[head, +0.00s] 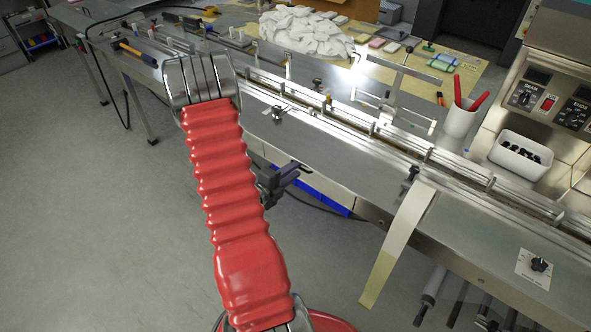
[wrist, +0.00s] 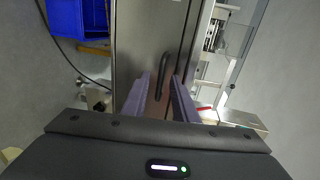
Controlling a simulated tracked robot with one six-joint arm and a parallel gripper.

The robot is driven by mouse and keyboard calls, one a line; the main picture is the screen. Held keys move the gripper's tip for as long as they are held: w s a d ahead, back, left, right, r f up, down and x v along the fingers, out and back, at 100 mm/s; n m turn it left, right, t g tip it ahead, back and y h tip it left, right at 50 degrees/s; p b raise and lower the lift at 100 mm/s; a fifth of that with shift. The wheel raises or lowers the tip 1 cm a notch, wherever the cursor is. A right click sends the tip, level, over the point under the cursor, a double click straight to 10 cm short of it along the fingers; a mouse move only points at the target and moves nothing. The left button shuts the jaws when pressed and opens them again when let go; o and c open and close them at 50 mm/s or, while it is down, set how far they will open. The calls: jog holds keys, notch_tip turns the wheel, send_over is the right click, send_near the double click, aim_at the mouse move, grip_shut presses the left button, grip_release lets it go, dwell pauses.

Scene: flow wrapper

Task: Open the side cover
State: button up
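The side cover (wrist: 135,45) is a bare metal panel on the machine's side, seen in the wrist view with a dark seam along its right part. A dark curved handle (wrist: 163,68) stands on it, ahead of my fingers. My gripper (wrist: 161,82) is open, with its two purple-grey fingers apart and the handle in line with the gap between them. I cannot tell whether the fingertips reach around the handle. In the head view my gripper (head: 292,172) is beside the machine's front side, below the tabletop edge; the handle is not discernible there.
The long metal conveyor table (head: 335,165) runs across the head view. A pale strip (head: 398,240) hangs over its front edge. A blue crate (wrist: 78,20) shows at upper left in the wrist view. Grey floor lies clear at left.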

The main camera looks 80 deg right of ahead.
jog(key=shift+s+d+f, duration=0.15)
jog(key=shift+s+d, duration=0.1)
jog(key=shift+d, duration=0.2)
jog(key=shift+c, duration=0.5)
grip_shut()
jog(key=shift+f, duration=0.1)
dwell(0.5)
